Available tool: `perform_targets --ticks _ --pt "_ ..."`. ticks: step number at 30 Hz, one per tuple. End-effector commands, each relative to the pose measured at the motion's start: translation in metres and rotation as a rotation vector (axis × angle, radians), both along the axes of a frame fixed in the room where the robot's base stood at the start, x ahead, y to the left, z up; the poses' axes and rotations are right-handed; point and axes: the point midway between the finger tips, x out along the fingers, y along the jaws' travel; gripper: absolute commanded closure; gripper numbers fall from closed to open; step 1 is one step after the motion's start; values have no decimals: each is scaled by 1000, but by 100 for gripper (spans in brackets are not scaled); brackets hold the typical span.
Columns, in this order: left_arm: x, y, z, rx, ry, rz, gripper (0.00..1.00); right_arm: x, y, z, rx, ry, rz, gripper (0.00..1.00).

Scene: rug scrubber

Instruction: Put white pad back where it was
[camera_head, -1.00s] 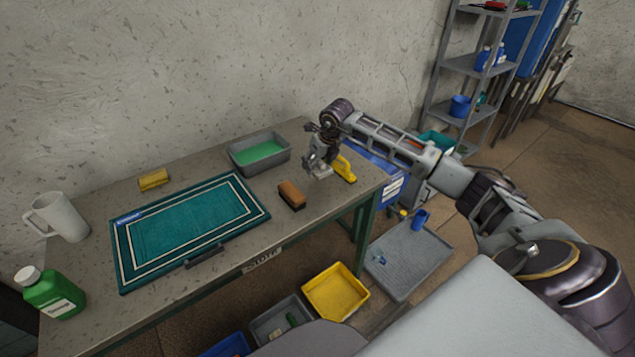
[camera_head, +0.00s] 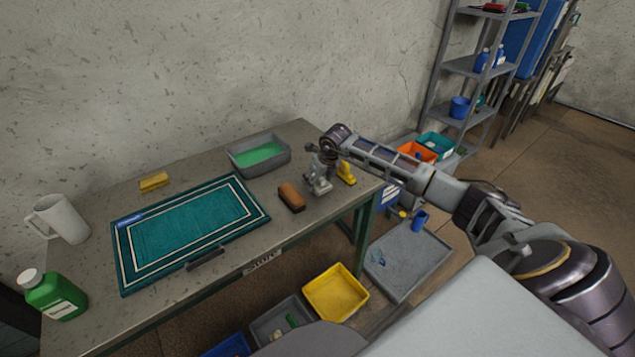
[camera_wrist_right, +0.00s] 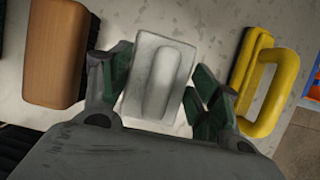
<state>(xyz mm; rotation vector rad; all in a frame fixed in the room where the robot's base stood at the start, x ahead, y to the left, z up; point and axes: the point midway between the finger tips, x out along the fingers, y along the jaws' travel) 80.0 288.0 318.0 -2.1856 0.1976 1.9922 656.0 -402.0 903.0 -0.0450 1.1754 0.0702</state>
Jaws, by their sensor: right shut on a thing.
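My right gripper (camera_head: 318,186) is over the right end of the table, between a brown wooden block and a yellow-handled tool. In the right wrist view, the white pad (camera_wrist_right: 158,80), a pale rectangle with a raised rounded grip, lies between the green-padded fingers. The gripper is shut on it. From above, I cannot tell whether the pad touches the tabletop. My left gripper is not in view.
The brown block (camera_head: 291,196) is left of the gripper and the yellow-handled tool (camera_head: 347,172) right of it. A grey tray with green liquid (camera_head: 240,164) stands behind. A teal rug (camera_head: 190,232) covers the table's middle. The table edge is close by.

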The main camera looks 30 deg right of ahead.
Motion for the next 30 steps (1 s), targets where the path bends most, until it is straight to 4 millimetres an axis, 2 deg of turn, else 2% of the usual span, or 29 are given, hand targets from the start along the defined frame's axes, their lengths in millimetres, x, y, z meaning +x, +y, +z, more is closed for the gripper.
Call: perform_targets --ticks 6,19,20,21,24,30 --pt "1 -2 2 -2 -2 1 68 0 0 -14 -1 -1 0 69" --pt "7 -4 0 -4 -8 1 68 0 0 -17 -1 -1 0 69" --pt "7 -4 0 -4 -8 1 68 0 0 -17 -1 -1 0 34" --pt "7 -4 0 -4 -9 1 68 0 0 -17 -1 -1 0 29" --pt "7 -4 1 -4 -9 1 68 0 0 -17 -1 -1 0 17" --pt "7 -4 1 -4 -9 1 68 0 0 -16 -1 -1 0 17"
